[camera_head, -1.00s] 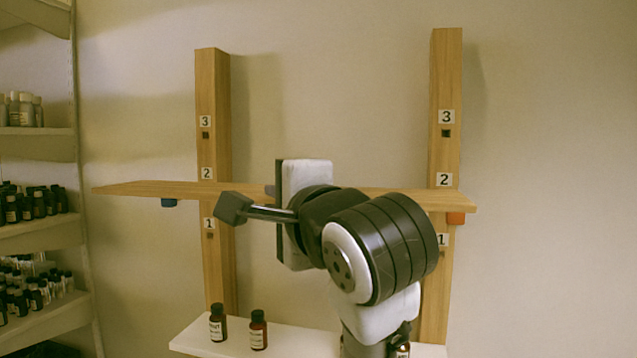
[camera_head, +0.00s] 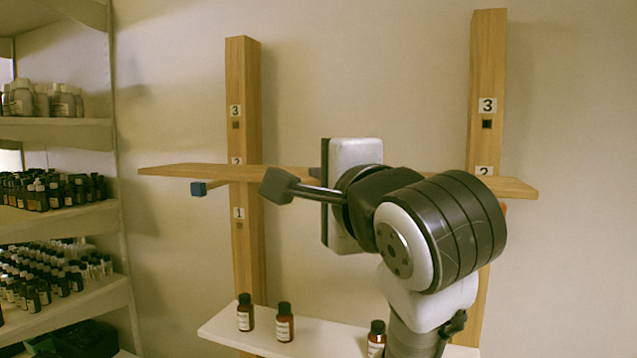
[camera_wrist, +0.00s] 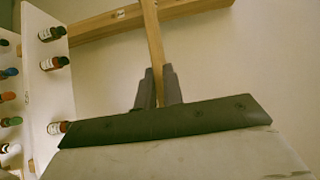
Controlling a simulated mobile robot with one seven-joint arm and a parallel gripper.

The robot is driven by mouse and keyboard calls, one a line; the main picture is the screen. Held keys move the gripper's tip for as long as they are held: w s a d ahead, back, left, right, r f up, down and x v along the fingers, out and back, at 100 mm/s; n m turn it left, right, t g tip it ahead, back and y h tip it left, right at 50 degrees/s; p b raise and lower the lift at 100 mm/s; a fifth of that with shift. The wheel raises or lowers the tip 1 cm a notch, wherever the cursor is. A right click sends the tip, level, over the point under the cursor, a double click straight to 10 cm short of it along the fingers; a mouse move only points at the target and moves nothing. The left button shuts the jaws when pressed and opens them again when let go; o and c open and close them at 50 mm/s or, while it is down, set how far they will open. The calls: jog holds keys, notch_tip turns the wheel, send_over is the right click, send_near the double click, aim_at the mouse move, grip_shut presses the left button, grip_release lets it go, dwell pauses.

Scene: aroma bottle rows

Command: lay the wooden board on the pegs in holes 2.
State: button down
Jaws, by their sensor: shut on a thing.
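The wooden board (camera_head: 400,181) is long and pale and runs nearly level across the two wooden posts, just below the labels 2, which it partly covers. My gripper (camera_head: 316,173) is shut on it near its middle. In the wrist view the board (camera_wrist: 153,45) runs up from between the fingers (camera_wrist: 158,88). A blue peg (camera_head: 198,188) sticks out from the left post (camera_head: 245,90), just under the board. An orange peg (camera_head: 503,208) barely shows under the board at the right post (camera_head: 488,70). Whether the board touches the pegs I cannot tell; holes 2 are hidden.
A white ledge (camera_head: 222,325) with brown bottles (camera_head: 285,322) runs low between the posts. Shelves full of bottles (camera_head: 60,135) stand at the left. My arm hides part of the right post and ledge. The wall above the board is clear.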

jog(key=w+d+f, duration=0.1)
jog(key=w+d, duration=0.3)
jog(key=w, duration=0.8)
jog(key=shift+w+f, duration=0.3)
jog(key=shift+f, duration=0.1)
dwell(0.5)
jog(key=shift+f, duration=0.6)
dwell(0.6)
jog(key=c, duration=1.5)
grip_release()
jog(key=shift+o, duration=0.2)
jog(key=shift+s+d+b, duration=0.1)
jog(key=shift+b, duration=0.2)
